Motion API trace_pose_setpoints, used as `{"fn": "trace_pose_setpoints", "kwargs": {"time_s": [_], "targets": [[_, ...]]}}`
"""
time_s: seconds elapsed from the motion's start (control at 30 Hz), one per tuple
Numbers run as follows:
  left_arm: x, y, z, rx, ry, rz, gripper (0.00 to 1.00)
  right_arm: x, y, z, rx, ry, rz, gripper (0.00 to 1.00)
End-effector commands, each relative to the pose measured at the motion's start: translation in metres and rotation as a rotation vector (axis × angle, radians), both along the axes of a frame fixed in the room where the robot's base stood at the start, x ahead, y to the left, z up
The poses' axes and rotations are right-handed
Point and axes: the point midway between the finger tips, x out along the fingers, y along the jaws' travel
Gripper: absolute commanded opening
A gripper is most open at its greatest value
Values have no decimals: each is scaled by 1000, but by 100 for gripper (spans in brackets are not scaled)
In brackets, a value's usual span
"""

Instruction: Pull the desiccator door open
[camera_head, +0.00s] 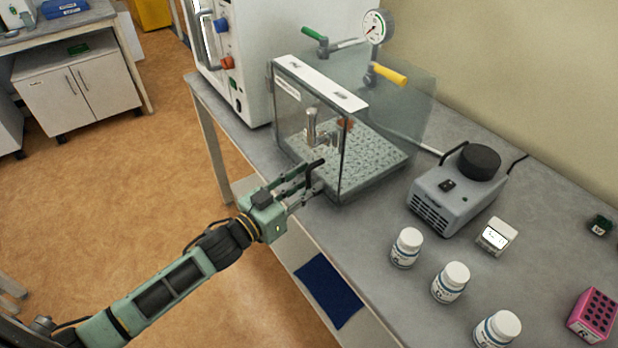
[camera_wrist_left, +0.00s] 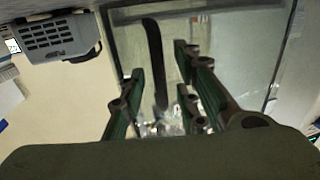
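The desiccator is a clear-walled box with a white top strip (camera_head: 320,83) on the bench, and a perforated shelf shows inside. Its glass door is on the side facing my left arm and looks closed; its seam is hard to make out. My left gripper (camera_head: 311,178) is at the lower part of this door. In the left wrist view the black curved door handle (camera_wrist_left: 155,60) runs between the spread fingers, with a visible gap on each side. The left gripper (camera_wrist_left: 162,98) is open around the handle. My right gripper is out of view.
A grey pump (camera_head: 455,192) stands right of the desiccator, with several white bottles (camera_head: 407,247) in front. A white oven-like cabinet (camera_head: 255,60) stands to the left. A gauge (camera_head: 374,26) and coloured valve handles are behind. The floor before the bench is clear.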

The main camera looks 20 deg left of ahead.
Motion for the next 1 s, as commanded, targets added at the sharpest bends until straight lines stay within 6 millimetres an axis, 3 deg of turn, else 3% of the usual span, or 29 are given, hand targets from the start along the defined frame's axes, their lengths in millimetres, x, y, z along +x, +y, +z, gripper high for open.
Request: {"fn": "trace_pose_setpoints", "kwargs": {"time_s": [0.43,0.77,1.0], "targets": [[11,-6,0,0,0,-1,29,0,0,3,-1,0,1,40],[11,-6,0,1,0,-1,1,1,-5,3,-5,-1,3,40],[11,-6,0,1,0,-1,0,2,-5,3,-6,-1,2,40]]}}
